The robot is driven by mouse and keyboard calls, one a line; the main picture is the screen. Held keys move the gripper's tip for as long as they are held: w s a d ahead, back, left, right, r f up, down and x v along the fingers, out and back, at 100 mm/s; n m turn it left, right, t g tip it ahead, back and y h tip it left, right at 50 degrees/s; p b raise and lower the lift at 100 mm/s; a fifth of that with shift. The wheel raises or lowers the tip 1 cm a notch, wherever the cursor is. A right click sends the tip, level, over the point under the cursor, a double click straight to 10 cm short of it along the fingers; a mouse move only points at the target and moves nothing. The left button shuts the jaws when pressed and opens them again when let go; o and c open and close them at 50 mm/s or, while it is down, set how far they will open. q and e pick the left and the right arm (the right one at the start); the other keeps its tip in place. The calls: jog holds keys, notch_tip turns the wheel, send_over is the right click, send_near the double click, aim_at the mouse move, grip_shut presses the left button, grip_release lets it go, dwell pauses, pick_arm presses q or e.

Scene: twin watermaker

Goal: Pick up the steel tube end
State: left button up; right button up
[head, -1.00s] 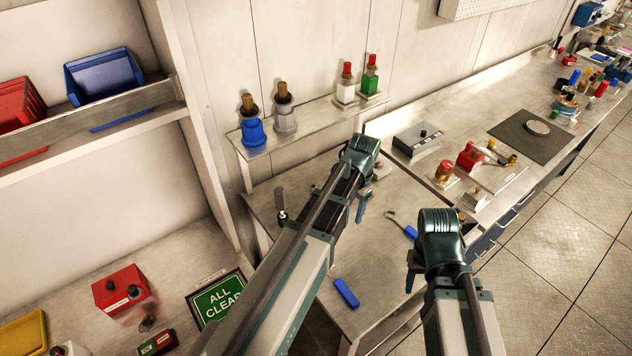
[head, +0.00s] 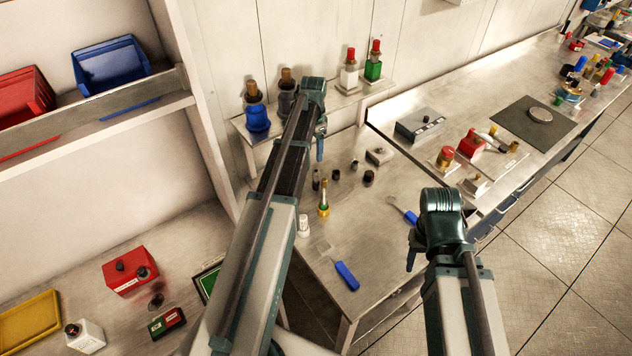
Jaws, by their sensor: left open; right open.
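I cannot tell for certain which thing is the steel tube end. Several small dark and metallic cylindrical pieces stand on the steel bench, among them a dark one (head: 369,177) and a smaller one (head: 336,174). My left gripper (head: 320,148) is open, near the front of the raised shelf, up and left of these pieces, with nothing seen in it. My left arm hides part of the bench's left side. My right gripper (head: 411,258) is open and empty-looking over the bench's right front edge, apart from the pieces.
Another blue handle (head: 409,216) lies near my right gripper. Bottles stand on the raised shelf (head: 330,108). A grey box (head: 420,125) is at the back right.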

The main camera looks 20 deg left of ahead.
aim_at(316, 170)
pick_arm(q)
notch_tip(316, 170, down, 6)
jog(key=b, duration=0.4)
jog(key=shift+r+b, duration=0.1)
jog(key=shift+b, duration=0.25)
jog(key=f+b, duration=0.5)
jog(key=shift+d+f, duration=0.15)
jog(key=shift+d, duration=0.25)
grip_shut()
